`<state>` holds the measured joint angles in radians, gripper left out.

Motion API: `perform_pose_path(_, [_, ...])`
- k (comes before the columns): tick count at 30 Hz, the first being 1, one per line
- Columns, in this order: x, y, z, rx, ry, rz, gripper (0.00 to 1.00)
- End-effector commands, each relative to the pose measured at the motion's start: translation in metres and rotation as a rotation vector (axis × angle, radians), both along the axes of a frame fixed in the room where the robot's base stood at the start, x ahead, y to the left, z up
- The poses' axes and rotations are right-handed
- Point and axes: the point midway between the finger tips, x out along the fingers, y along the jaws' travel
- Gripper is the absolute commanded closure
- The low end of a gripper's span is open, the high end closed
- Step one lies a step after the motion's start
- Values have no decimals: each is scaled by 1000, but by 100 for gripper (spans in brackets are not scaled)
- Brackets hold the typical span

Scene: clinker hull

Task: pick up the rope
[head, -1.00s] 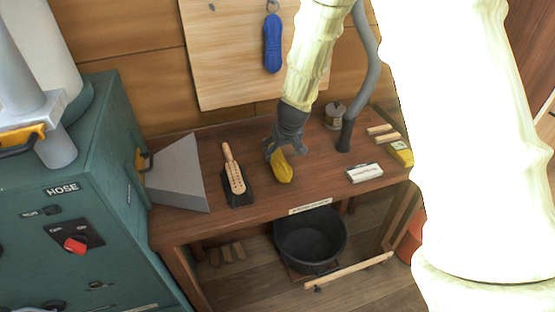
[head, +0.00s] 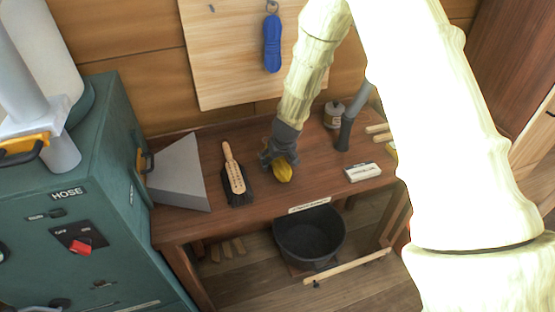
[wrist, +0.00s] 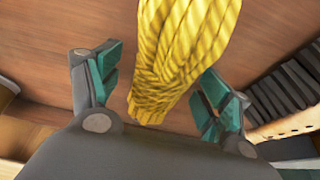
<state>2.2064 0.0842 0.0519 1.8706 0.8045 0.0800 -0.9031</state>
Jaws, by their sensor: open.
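The yellow rope (head: 284,173) is a twisted bundle on the wooden workbench (head: 330,188). In the wrist view the rope (wrist: 180,55) runs from the top edge down between my fingers. My gripper (head: 276,160) is over the rope from above, and it hides part of it in the head view. In the wrist view my gripper (wrist: 160,85) is open, its teal finger pads on both sides of the rope. A gap shows at the left pad; the right pad is close to the rope, and I cannot tell if it touches.
A wooden brush (head: 235,178) with dark bristles lies left of the rope. A grey metal hood (head: 178,175) stands further left. A white box (head: 363,172), a hose pipe (head: 345,130) and a spool (head: 334,113) are to the right. A black bucket (head: 310,240) stands below.

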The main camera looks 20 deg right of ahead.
Motion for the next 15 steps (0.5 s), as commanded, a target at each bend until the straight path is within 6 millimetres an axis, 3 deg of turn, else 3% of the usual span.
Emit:
perform_pose_path(9, [1, 0, -2, 0, -1, 0, 22])
perform_pose_path(15, [1, 0, -2, 0, 0, 0, 58])
